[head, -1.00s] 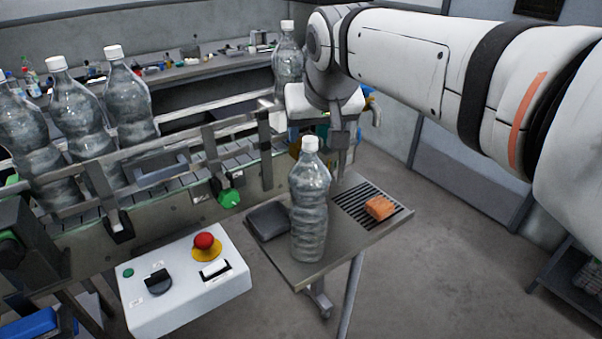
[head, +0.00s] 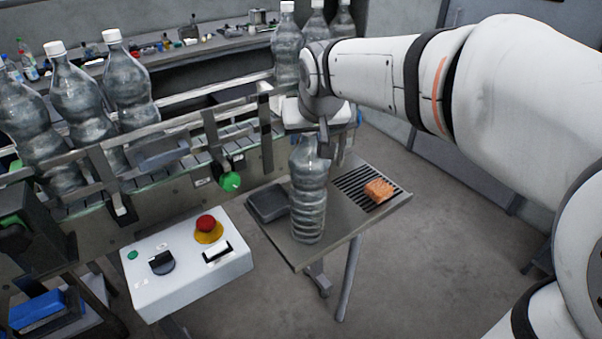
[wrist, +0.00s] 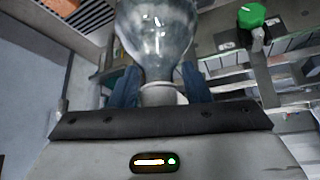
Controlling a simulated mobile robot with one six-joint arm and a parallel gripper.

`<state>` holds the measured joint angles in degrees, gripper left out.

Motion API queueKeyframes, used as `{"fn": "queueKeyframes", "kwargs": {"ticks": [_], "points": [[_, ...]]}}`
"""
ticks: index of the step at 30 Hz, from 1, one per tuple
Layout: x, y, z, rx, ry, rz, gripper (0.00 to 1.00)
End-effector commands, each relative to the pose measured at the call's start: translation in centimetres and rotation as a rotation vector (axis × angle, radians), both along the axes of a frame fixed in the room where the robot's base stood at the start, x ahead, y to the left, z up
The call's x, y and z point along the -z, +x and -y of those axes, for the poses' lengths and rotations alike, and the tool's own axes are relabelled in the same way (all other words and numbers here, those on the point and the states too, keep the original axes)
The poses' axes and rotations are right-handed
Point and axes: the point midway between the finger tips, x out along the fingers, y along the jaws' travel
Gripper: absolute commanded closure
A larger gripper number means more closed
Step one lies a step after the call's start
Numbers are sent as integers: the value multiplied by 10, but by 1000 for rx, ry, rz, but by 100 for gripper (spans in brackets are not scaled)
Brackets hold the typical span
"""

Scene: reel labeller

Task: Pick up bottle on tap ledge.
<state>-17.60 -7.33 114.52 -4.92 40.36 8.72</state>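The clear ribbed bottle (head: 309,205) stands upright on the small grey tap ledge (head: 345,225), its cap end hidden behind my gripper in the head view. My gripper (head: 325,143) is at the top of this bottle, pointing down. In the wrist view the bottle (wrist: 158,35) has its pale neck and cap end between the two dark blue fingers of my gripper (wrist: 160,88), one on each side. The fingers look spread around it, and I see no clear grip on it.
On the ledge are a dark grey pad (head: 268,203), a drain grate (head: 357,183) and an orange sponge (head: 379,191). A conveyor with rails and several bottles (head: 130,85) runs behind at left. A control box (head: 190,265) with a red button stands at front left.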

Motion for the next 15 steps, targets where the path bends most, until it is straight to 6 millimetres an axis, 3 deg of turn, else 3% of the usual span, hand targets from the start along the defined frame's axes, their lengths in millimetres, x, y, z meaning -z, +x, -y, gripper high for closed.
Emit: {"fn": "queueKeyframes", "kwargs": {"ticks": [15], "points": [[1,-1,1,1,-1,-5,100]]}}
